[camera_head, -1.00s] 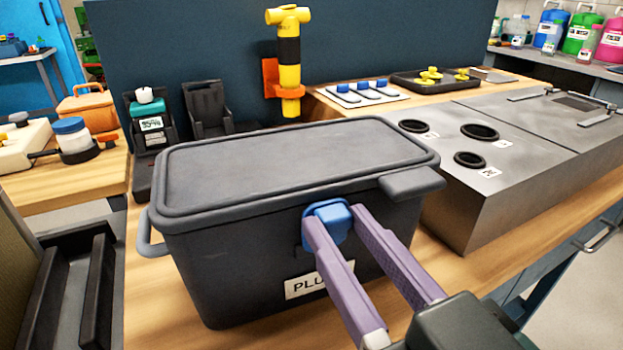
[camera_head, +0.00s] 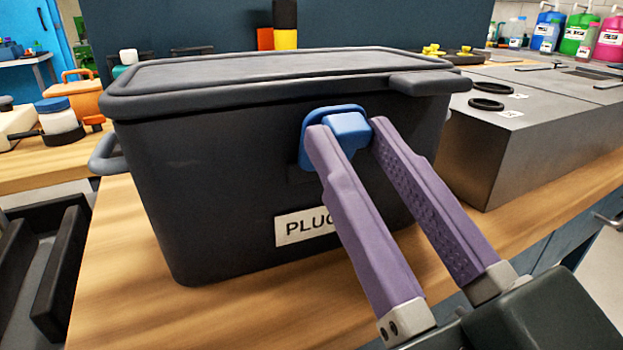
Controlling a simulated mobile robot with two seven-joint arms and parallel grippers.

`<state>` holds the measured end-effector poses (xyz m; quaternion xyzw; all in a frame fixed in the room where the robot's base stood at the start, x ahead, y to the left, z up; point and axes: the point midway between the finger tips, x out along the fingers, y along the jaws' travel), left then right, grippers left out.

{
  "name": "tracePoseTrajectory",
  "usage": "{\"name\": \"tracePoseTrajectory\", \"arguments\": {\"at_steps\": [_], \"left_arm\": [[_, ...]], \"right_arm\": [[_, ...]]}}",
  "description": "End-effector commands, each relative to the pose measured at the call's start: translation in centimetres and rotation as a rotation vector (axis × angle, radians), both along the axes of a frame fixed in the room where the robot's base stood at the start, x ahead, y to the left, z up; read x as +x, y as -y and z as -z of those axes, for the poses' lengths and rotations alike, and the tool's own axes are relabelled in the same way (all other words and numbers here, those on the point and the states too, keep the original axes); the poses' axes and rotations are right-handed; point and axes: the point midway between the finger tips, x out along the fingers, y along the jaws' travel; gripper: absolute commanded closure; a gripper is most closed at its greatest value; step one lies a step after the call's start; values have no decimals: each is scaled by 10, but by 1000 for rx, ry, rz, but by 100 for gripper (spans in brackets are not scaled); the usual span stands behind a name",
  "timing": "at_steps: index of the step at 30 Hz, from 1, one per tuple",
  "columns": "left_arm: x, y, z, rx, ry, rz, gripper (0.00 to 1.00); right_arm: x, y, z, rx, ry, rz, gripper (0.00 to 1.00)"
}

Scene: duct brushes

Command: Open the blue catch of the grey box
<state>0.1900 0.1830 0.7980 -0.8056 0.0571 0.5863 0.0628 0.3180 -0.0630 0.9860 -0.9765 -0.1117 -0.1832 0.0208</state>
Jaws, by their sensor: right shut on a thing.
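The grey box (camera_head: 230,190) stands on the wooden bench, dark grey, its lid (camera_head: 280,68) lying flat on top. The blue catch (camera_head: 346,120) is on the front wall just below the lid rim. My right gripper (camera_head: 347,130) reaches in from the lower right, its purple fingers on either side of the catch and shut on it. The fingers hide part of the catch's lower edge. My left gripper is out of view.
A grey metal block with round black openings (camera_head: 540,120) stands close on the right. A lid tab (camera_head: 430,83) juts out right of the catch. A side handle (camera_head: 105,155) sticks out left. Bare bench (camera_head: 130,300) lies in front of the box.

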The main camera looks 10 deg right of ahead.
Motion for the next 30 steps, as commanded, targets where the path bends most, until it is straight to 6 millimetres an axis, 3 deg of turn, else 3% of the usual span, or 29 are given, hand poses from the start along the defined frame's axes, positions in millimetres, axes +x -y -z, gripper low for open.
{"name": "tracePoseTrajectory", "arguments": {"at_steps": [1, 10, 29, 30], "left_arm": [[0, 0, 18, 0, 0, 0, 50], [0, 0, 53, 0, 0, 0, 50], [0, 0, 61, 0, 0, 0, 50], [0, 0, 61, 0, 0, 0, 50]], "right_arm": [[-1, 0, 11, 6, 34, -2, 100], [-3, 1, 15, 44, 189, 0, 100], [-4, 1, 14, 56, 243, 0, 100], [-4, 1, 14, 56, 243, 0, 66]]}}
